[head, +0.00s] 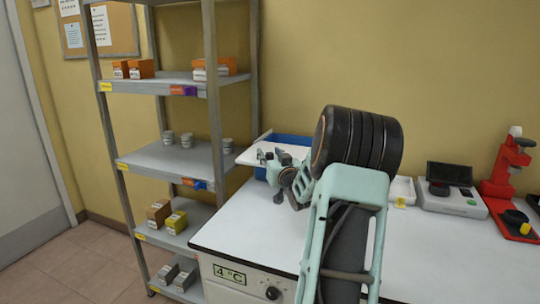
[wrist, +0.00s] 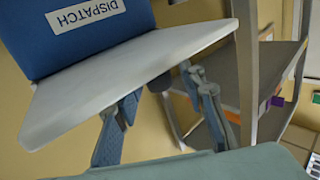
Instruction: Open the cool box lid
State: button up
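The cool box (head: 290,140) is blue with a white lid (head: 258,152) and stands on the white bench top, partly hidden behind my arm. My gripper (head: 272,160) is at the lid's near side in the head view. In the wrist view my gripper (wrist: 160,88) is open, its two fingers apart, with the lid's edge near the fingertips. I cannot tell whether they touch it.
A grey shelf rack (head: 185,155) with small boxes and jars stands at the left, close to the cool box. The white bench top (head: 240,240) is clear in front. A grey instrument (head: 450,205) and a red device (head: 507,185) stand at the right.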

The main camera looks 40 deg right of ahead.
jog(key=v, duration=1.2)
dwell(0.6)
